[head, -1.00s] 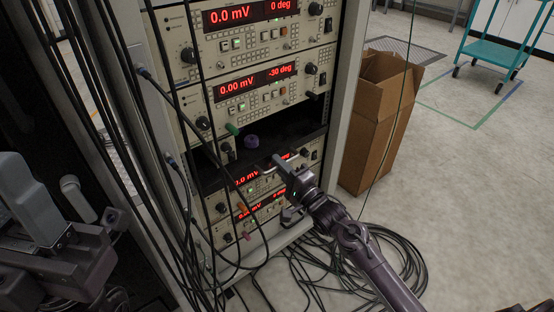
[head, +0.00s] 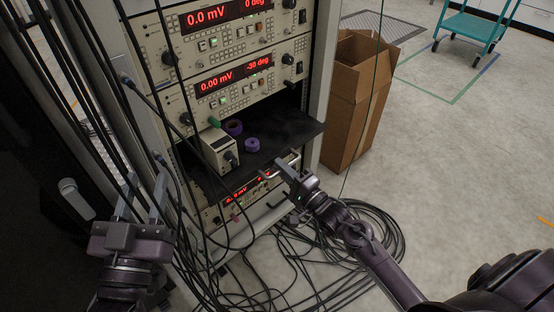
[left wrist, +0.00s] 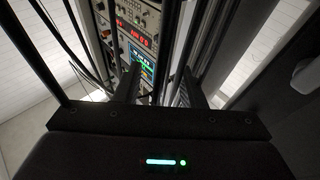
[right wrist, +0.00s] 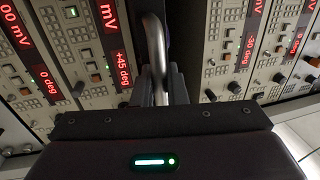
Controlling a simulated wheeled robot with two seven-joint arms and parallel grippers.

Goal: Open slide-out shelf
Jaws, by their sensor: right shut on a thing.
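The black slide-out shelf (head: 285,140) sticks out of the instrument rack in the head view. My right gripper (head: 281,172) is at the shelf's front edge, shut on the silver handle (head: 268,176). The handle also shows between the fingers in the right wrist view (right wrist: 155,50). My left gripper (head: 145,200) is open and empty at the left, beside the hanging cables and away from the shelf.
Beige lock-in units with red displays (head: 225,85) fill the rack above and below the shelf. Black cables hang at the rack's left and lie coiled on the floor (head: 365,235). An open cardboard box (head: 350,110) stands right of the rack. A teal cart (head: 475,25) is farther back.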

